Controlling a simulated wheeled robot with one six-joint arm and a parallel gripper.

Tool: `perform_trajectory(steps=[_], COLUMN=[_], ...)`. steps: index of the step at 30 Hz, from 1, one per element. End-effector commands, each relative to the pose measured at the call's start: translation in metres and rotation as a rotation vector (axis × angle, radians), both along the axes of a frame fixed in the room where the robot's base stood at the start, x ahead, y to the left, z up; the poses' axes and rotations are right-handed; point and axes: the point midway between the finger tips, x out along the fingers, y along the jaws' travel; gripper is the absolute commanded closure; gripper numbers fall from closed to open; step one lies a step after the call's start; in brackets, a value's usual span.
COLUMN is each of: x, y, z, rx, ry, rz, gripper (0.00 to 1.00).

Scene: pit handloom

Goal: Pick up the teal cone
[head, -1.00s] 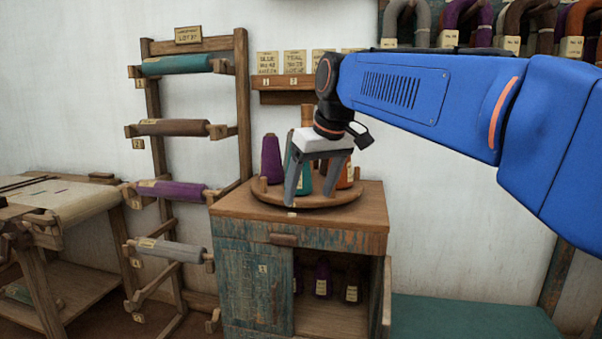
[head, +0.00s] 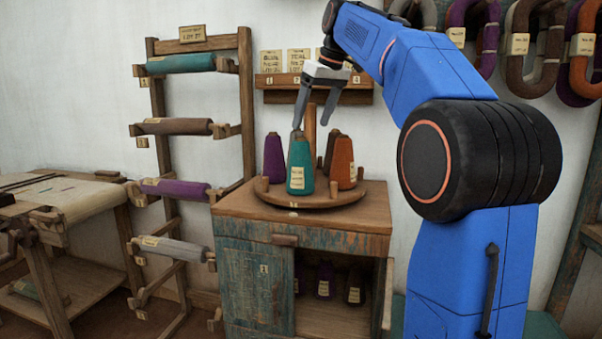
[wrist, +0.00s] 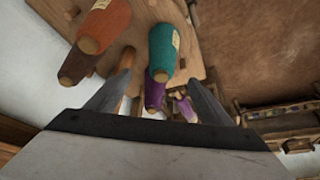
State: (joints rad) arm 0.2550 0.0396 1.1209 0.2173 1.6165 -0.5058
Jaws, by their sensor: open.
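The teal cone (head: 300,165) stands upright at the front of a round wooden turntable (head: 330,198) on a cabinet, with a pale label on its side. In the wrist view the teal cone (wrist: 162,50) shows between and beyond my fingers, its narrow tip toward me. My gripper (head: 312,125) is open and empty. It hangs above the teal cone, fingers pointing down, with one fingertip close to the cone's top. I cannot tell whether it touches. In the wrist view my gripper's fingers (wrist: 160,85) are spread wide.
A purple cone (head: 273,158) stands left of the teal one. An orange cone (head: 343,163) and a brown cone (head: 330,150) stand to its right. A wooden post (head: 310,128) rises at the turntable's centre. A shelf (head: 330,97) is on the wall behind.

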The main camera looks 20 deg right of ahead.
Motion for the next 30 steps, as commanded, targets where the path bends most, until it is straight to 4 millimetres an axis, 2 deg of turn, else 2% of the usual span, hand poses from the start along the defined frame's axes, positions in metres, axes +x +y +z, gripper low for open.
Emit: perform_trajectory(steps=[12, 16, 23, 30], x=[0.028, 0.035, 0.040, 0.050], y=[0.010, 0.012, 0.014, 0.021], z=[-0.069, -0.084, -0.095, -0.123], rx=[0.001, 0.000, 0.001, 0.001], ry=[0.002, 0.002, 0.001, 0.001], rz=[0.001, 0.000, 0.000, -0.001], gripper=[0.26, 0.26, 0.26, 0.26])
